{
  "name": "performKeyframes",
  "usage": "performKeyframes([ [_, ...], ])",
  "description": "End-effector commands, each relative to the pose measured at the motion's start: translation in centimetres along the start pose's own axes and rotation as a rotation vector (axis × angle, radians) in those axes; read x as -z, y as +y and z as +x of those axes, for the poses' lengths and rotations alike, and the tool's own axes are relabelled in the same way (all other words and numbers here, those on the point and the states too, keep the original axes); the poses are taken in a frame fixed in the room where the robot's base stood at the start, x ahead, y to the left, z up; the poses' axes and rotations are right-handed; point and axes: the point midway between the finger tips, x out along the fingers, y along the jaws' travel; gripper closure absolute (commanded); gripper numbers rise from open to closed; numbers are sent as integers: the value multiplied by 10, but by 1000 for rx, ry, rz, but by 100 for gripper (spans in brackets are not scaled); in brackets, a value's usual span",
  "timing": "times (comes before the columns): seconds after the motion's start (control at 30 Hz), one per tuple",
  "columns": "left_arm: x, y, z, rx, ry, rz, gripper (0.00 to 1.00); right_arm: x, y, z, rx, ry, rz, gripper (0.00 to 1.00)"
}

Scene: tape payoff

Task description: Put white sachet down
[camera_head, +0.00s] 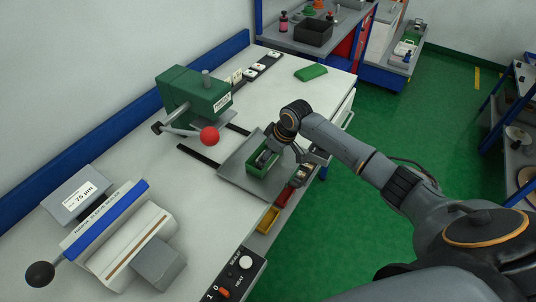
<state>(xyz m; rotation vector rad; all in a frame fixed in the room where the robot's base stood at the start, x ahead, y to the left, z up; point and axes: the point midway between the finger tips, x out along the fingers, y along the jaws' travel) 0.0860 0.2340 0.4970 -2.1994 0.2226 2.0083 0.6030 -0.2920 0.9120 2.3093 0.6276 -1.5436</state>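My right gripper (268,153) points down over a small green open-topped box (254,171), its fingertips at or inside the box opening. The box stands on a grey metal plate (233,176) near the table's front edge. I cannot make out a white sachet; if one is at the fingertips, the gripper and box walls hide it. Whether the fingers are open or shut is too small to tell. My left gripper is not in view.
A green press (188,95) with a red-knobbed lever (209,136) stands behind the plate. A sealer (113,232) is at lower left, a switch panel (235,274) at the front edge. Yellow (268,219) and red bins hang below.

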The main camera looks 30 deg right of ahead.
Motion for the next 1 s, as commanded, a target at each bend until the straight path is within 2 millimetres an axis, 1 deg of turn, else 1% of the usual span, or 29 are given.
performKeyframes([
  [0.23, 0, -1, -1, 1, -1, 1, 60, 1, 0, -2, 0, 1, -1, 22],
  [0.37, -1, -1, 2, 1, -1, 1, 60, 1, 1, -14, -1, 3, -2, 22],
  [0.47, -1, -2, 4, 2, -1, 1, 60, 1, 1, -31, -3, 3, -2, 22],
  [0.7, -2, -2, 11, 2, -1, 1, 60, 1, 1, -83, -3, 3, -2, 22],
  [0.8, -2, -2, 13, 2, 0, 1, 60, 1, 1, -100, -1, 2, -2, 22],
  [0.9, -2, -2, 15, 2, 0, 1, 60, 1, 1, -112, -1, 1, 0, 22],
  [1.0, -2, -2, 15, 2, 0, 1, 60, 1, 0, -119, 0, 1, 0, 22],
])
